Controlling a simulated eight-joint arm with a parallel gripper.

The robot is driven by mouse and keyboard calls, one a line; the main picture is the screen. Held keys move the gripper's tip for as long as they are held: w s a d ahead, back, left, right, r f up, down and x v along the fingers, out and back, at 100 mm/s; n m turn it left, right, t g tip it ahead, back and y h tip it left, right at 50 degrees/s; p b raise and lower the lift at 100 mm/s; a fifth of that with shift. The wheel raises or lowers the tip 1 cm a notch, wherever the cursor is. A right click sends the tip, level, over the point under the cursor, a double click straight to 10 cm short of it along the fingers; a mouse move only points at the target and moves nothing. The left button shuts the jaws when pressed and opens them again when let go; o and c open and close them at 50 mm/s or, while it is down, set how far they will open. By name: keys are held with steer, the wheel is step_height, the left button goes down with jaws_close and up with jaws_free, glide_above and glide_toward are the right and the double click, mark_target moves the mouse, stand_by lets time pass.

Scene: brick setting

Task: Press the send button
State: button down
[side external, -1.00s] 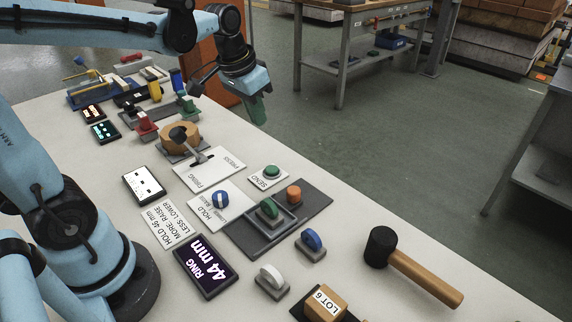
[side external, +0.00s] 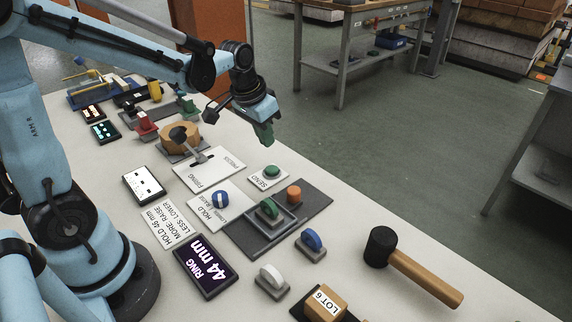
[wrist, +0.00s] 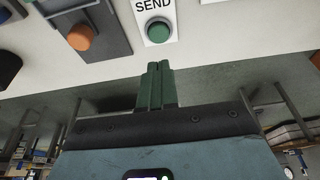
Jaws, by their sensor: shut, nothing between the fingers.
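The send button is a round green button (side external: 271,170) on a white plate labelled SEND (side external: 268,179), lying on the table right of the middle. It also shows in the wrist view (wrist: 158,31), just beyond my fingertips. My gripper (side external: 267,139) has green fingers and hangs above and behind the button, near the table's far edge, apart from it. In the wrist view the fingers (wrist: 158,68) are together and hold nothing.
An orange peg (side external: 293,194) and a green-handled piece sit on a dark board (side external: 318,205) beside the button. A lever stands in the firing press plate (side external: 222,168). A mallet (side external: 422,275) lies at right. A purple display (side external: 207,266) reads RING 44 mm.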

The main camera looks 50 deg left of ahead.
glide_above(272, 169)
steer(key=f, duration=0.5)
steer(key=shift+s+f, duration=0.3)
steer(key=shift+f, duration=0.85)
steer(key=shift+f, duration=0.95)
steer(key=shift+r, duration=0.65)
steer(key=w+v, duration=0.1)
steer(key=v, duration=1.2)
steer(key=shift+r, duration=0.35)
steer(key=shift+s, duration=0.1)
